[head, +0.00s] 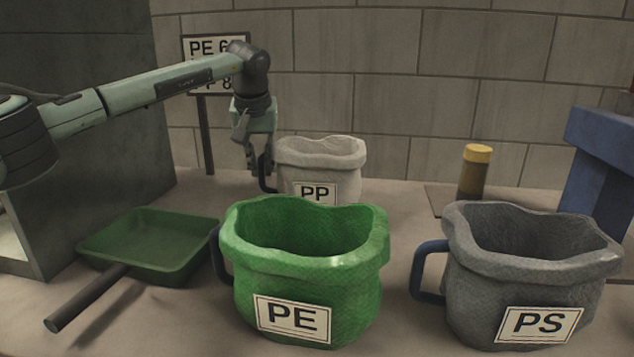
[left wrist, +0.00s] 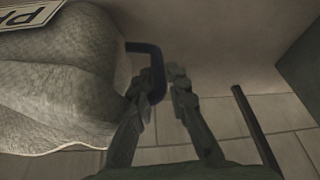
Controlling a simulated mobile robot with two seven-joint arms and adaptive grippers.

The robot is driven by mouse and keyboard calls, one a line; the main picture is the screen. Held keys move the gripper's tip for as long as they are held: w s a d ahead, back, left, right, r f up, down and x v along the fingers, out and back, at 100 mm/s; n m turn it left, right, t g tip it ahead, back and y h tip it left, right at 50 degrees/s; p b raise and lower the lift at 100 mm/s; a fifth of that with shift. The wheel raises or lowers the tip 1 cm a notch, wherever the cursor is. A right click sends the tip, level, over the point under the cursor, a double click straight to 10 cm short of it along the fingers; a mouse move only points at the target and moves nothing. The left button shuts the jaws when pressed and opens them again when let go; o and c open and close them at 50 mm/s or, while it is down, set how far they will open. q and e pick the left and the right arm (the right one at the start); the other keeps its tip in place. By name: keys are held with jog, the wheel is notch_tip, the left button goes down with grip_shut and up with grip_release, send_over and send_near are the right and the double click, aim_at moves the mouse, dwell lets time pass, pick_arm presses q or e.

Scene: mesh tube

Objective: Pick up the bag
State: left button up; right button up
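Three open mesh bags with side handles stand on the table: a white one labelled PP (head: 343,160), a green one labelled PE (head: 345,285) and a grey one labelled PS (head: 480,292). My left gripper (head: 260,165) points down at the PP bag's dark handle (head: 264,178), on the bag's left side. In the left wrist view, the PP bag (left wrist: 55,90) fills the left. Its handle (left wrist: 148,47) reaches between my left gripper's fingertips (left wrist: 164,78). The fingers stand apart with a gap beside the handle. My right gripper is not in view.
A green tray (head: 150,268) with a dark long handle lies at the left front. A sign on a post (head: 205,140) stands behind my left arm. A yellow-capped jar (head: 474,180) and a blue stand (head: 595,165) are at the right. A block wall closes the back.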

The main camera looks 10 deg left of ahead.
pick_arm(q)
grip_shut()
jog(key=shift+r, duration=0.25)
